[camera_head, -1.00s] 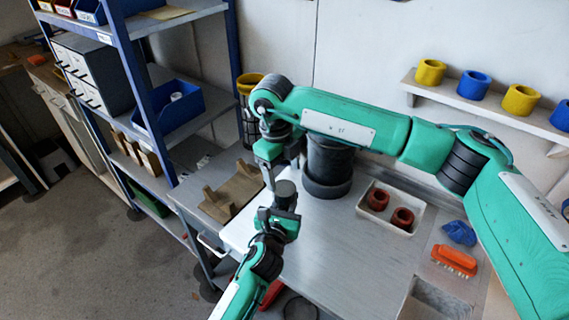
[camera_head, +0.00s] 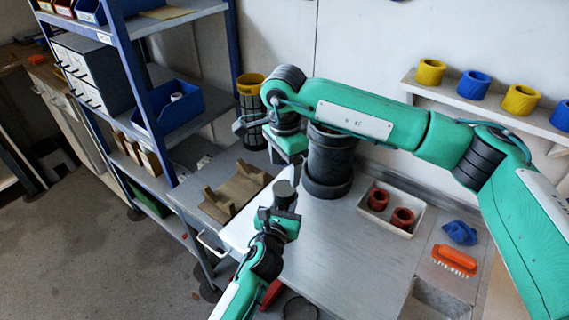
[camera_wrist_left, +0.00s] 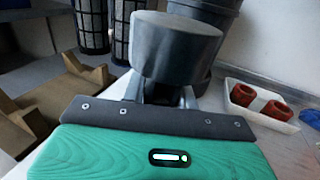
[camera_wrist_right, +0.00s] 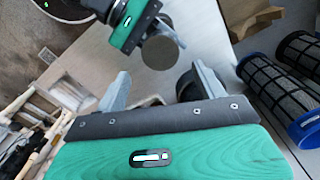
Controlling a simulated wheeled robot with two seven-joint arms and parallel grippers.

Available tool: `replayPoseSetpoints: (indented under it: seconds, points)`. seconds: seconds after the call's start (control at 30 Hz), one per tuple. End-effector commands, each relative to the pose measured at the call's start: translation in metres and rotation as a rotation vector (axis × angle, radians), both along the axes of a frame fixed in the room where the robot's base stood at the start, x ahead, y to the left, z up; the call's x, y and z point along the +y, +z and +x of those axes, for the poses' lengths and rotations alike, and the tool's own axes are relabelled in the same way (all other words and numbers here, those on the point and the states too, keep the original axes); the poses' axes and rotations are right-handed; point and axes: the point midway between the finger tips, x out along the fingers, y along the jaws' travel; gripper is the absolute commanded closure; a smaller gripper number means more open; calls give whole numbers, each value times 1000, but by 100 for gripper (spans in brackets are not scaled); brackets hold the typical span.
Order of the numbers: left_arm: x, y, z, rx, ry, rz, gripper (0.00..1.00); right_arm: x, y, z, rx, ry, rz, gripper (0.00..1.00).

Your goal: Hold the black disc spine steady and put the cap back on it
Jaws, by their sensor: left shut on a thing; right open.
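My left gripper (camera_head: 284,205) is shut on a dark grey cylindrical piece (camera_head: 285,188) and holds it above the bench's left edge. In the left wrist view this round-faced piece (camera_wrist_left: 176,48) stands out from the jaws; I cannot tell whether it is the spine or its cap. In the right wrist view its flat round end (camera_wrist_right: 160,52) shows beside the left jaws. My right gripper (camera_wrist_right: 160,78) is open and empty, apart from the held piece. In the head view the right gripper is partly hidden by its own wrist. No other piece shows clearly as spine or cap.
A large black stepped cylinder (camera_head: 328,165) stands on the bench, close behind the grippers. Black mesh cylinders (camera_head: 250,115) stand at the back left, near a brown cradle (camera_head: 236,192). A white tray (camera_head: 413,222) holds two red rings. The bench's front middle is clear.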

Motion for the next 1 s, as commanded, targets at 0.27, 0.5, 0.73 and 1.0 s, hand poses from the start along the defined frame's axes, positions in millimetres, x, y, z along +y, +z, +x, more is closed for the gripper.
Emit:
replayPoseSetpoints:
  seconds: [0.27,0.5,0.73,1.0]
  points:
    - [0,0,0,0,0,0,100,0,0,0,1,6,1,29]
    - [0,0,0,0,0,0,100,0,-14,0,3,4,1,29]
    - [0,0,0,0,0,0,100,0,-51,-1,3,3,1,29]
    - [0,0,0,0,0,0,100,0,-77,0,1,3,2,29]
